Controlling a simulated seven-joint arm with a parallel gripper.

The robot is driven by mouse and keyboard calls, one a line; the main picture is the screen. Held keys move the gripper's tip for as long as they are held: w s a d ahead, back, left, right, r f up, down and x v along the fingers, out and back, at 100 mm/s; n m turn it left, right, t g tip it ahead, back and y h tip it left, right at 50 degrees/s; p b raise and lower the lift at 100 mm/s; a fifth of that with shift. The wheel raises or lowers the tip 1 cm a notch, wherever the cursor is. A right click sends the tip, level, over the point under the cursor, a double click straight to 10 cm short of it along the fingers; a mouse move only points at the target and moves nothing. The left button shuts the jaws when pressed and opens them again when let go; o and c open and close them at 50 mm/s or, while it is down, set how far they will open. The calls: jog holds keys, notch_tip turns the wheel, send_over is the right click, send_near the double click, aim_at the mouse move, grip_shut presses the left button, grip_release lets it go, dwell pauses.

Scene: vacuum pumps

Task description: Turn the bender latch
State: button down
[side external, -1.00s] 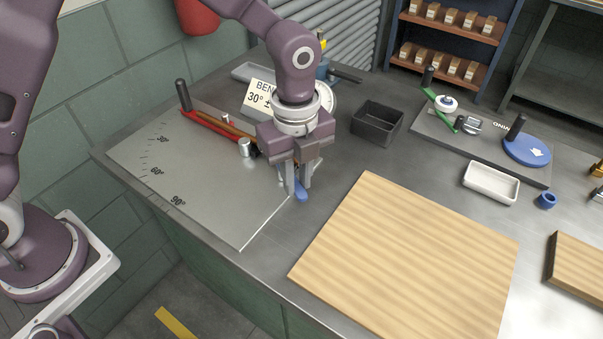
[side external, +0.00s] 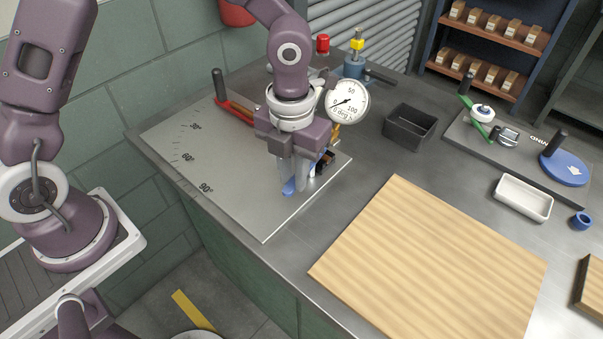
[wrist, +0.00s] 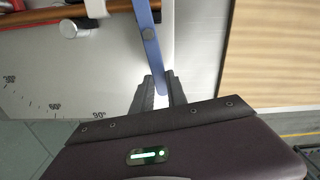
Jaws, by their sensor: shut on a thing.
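The bender's grey plate (side external: 210,165) has 30°, 60° and 90° marks and lies at the left of the bench. My gripper (side external: 295,183) points down over the plate's right part and is shut on the blue latch lever (side external: 288,187). In the wrist view the blue lever (wrist: 147,35) runs from the top edge down to its end between my fingertips (wrist: 159,92). The latch's pivot end is hidden behind my gripper in the side view. The bender's red arm (side external: 237,111) with a black upright grip (side external: 218,86) lies along the plate's back.
A round dial gauge (side external: 347,101) stands close behind my gripper. A black bin (side external: 409,128) is to the right. A wooden board (side external: 430,262) lies in front of it. A white tray (side external: 524,197) and a blue wheel (side external: 563,169) are further right.

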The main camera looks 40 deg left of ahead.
jog(key=shift+a+m, duration=0.55)
jog(key=shift+m, duration=0.45)
jog(key=shift+a, duration=0.15)
jog(key=c, duration=1.3)
grip_release()
notch_tip(320, 180, up, 7)
jog(key=shift+r, duration=0.1)
